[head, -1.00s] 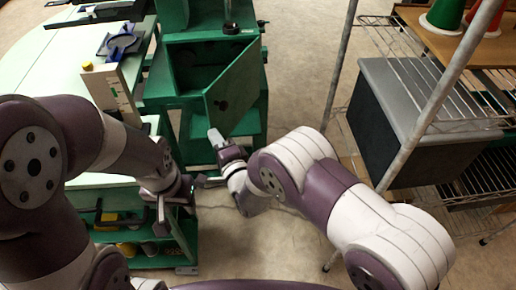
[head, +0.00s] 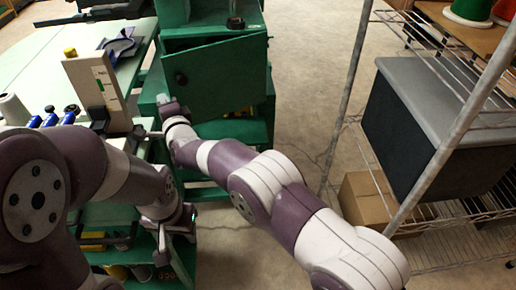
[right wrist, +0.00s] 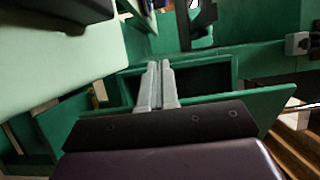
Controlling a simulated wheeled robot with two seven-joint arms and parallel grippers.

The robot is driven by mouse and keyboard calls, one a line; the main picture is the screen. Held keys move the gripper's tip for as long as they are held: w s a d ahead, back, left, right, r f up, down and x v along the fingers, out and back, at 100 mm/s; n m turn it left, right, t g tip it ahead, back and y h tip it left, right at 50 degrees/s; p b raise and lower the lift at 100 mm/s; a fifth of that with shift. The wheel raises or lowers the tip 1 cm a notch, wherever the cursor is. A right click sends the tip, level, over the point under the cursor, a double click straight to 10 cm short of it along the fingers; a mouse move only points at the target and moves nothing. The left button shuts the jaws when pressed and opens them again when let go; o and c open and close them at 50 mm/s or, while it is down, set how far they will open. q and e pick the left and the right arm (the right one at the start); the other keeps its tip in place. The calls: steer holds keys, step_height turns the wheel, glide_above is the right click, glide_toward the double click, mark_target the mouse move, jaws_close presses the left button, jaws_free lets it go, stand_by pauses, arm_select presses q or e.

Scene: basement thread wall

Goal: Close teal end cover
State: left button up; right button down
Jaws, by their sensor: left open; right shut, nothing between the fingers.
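The teal end cover (head: 222,72) is a flat green door on the green machine. In the head view it stands across the front of its box, with a dark gap along the top. In the right wrist view the cover (right wrist: 258,106) is still ajar, and the dark inside of the box shows behind it. My right gripper (head: 172,106) is at the cover's lower left side; its shut, empty fingers show in the right wrist view (right wrist: 156,78). I cannot tell whether they touch the cover. My left gripper (head: 176,245) is open, low beside the green cart, away from the cover.
A pale green table (head: 70,82) at left holds blue-ended spools (head: 50,117) and an upright beige panel (head: 98,92). At right a wire rack (head: 450,195) holds a dark grey bin (head: 410,125) and a cardboard box (head: 368,200). Floor between machine and rack is clear.

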steer(key=shift+w+a, duration=0.25)
steer(key=shift+w, duration=0.2)
stand_by(0.4)
